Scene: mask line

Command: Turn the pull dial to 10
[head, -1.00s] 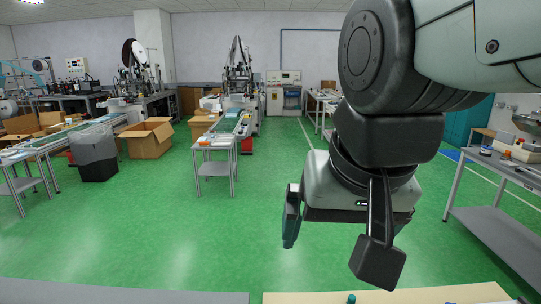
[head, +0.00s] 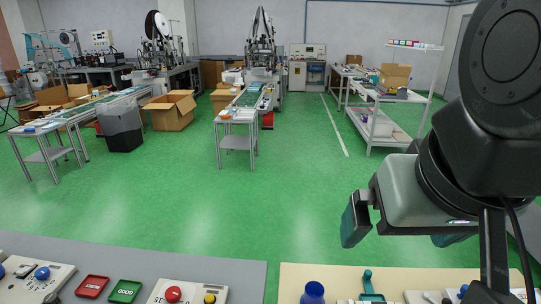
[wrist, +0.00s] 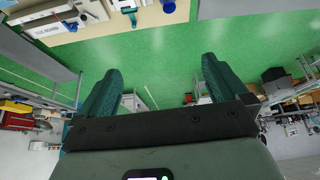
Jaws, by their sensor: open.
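My gripper (head: 402,235) is open and empty, above the green floor in the right of the head view. Its two teal fingers also show wide apart in the wrist view (wrist: 161,72). I cannot tell which thing is the pull dial, and no number 10 is readable. A blue round-topped knob (head: 313,291) and a teal lever-like part (head: 368,284) stand on the cream worktop (head: 292,275) at the bottom of the head view. The gripper is above and apart from them. A blue cylinder (wrist: 168,6) shows at the top edge of the wrist view.
A grey worktop (head: 200,265) at bottom left holds a panel with a red button (head: 173,294), a red tray (head: 92,286), a green tray (head: 124,291) and a blue-knobbed panel (head: 42,273). Open floor (head: 260,205) lies beyond. Shelving (head: 385,125) stands farther back.

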